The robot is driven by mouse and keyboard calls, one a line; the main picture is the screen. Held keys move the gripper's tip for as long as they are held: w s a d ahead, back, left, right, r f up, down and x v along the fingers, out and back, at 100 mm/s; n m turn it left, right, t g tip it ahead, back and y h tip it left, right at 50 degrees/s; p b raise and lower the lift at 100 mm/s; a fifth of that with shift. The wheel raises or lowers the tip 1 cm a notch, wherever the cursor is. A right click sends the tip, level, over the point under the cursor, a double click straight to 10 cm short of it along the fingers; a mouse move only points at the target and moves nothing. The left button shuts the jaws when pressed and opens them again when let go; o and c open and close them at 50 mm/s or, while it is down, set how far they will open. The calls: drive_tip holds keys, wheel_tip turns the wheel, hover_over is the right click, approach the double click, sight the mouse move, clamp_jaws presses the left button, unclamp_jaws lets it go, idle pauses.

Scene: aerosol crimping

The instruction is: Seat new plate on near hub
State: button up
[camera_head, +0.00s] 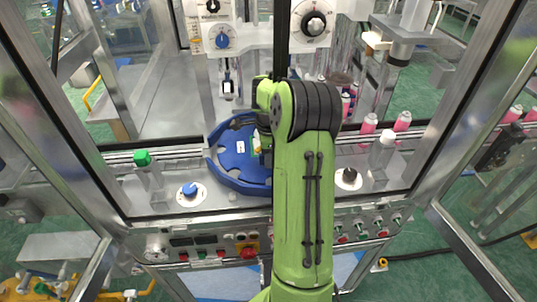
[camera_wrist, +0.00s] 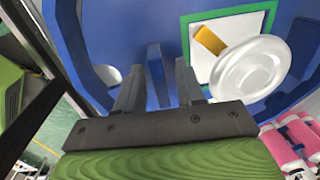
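A large blue plate (camera_head: 228,172) with a raised rim and a small white label lies over the deck, just left of my arm. Its blue surface (camera_wrist: 88,42) fills most of the wrist view. My gripper (camera_wrist: 160,68) is over it, its two dark fingers on either side of an upright blue tab (camera_wrist: 156,85). Whether the fingers press on the tab is unclear. A white round hub-like part (camera_wrist: 252,68) shows beside a green-edged white square, right of the fingers. In the head view my arm hides the gripper fingers and the plate's right part. I cannot make out the near hub under the plate.
A white disc with a blue knob (camera_head: 190,190) and a green-capped post (camera_head: 142,158) stand left of the plate. A black knob on a white disc (camera_head: 348,177) stands right of my arm. Several pink cans (camera_head: 369,124) line the right. Metal frame posts flank the opening.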

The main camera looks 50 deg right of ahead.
drive_tip(key=shift+o, duration=0.6)
wheel_tip(320, 180, up, 16)
drive_tip(key=p, duration=0.3)
drive_tip(key=shift+s+a, duration=0.35)
drive_tip(key=shift+s, duration=0.1)
drive_tip(key=shift+f, duration=0.15)
